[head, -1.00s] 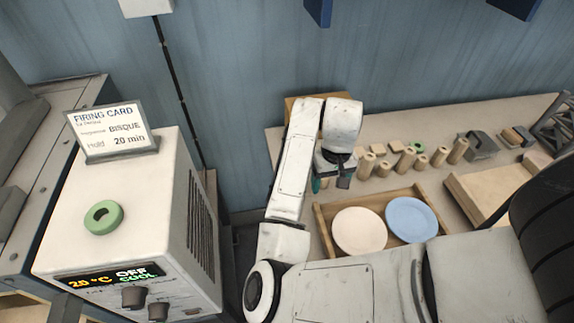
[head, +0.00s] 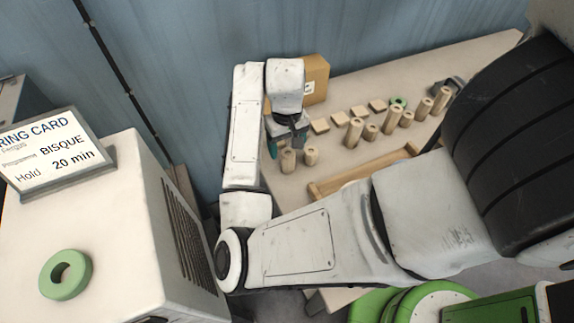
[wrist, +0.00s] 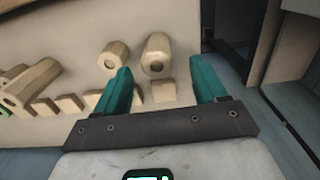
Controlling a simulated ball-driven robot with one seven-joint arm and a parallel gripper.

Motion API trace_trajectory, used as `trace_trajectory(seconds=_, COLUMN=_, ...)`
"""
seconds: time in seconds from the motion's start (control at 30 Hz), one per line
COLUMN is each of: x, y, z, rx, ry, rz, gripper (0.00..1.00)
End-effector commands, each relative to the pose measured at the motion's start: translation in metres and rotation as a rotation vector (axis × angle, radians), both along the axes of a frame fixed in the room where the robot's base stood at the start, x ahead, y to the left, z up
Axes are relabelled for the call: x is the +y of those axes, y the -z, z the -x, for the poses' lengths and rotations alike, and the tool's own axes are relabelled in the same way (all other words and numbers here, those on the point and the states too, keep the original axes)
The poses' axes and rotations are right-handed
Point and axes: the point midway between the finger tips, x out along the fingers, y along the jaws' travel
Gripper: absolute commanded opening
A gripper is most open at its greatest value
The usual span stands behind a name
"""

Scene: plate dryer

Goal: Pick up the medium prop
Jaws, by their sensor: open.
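Several wooden cylinder props of different heights stand on the bench. Which one is the medium prop I cannot tell for sure. At the left end a pair, one prop (head: 288,161) and a second prop (head: 311,156), stands just below my gripper (head: 286,143). To the right are a tall prop (head: 354,132) and a short prop (head: 371,132), then more. In the wrist view my gripper (wrist: 160,72) is open with teal fingers apart and nothing held. A larger prop (wrist: 156,52) with a hole in its end shows between the fingers, and a smaller one (wrist: 113,53) by the left finger.
Square wooden tiles (head: 340,117) lie in a row behind the props, with a cardboard box (head: 316,80) at the back. A wooden tray (head: 365,172) is partly hidden by my arm. A white kiln (head: 130,215) with a green ring (head: 66,273) stands at the left.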

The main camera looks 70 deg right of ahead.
Motion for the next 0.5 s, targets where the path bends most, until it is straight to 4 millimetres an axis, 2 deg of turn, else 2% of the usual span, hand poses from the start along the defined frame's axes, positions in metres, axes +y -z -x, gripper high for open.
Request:
trace_trajectory(seconds=0.03, x=0.0, y=0.008, z=0.0, rx=-0.001, ry=0.0, rz=-0.001, gripper=0.71)
trace_trajectory(seconds=0.27, x=0.0, y=0.014, z=0.0, rx=-0.001, ry=0.0, rz=0.0, gripper=0.71)
trace_trajectory(seconds=0.5, x=-0.003, y=0.041, z=0.001, rx=-0.002, ry=0.001, rz=-0.001, gripper=0.71)
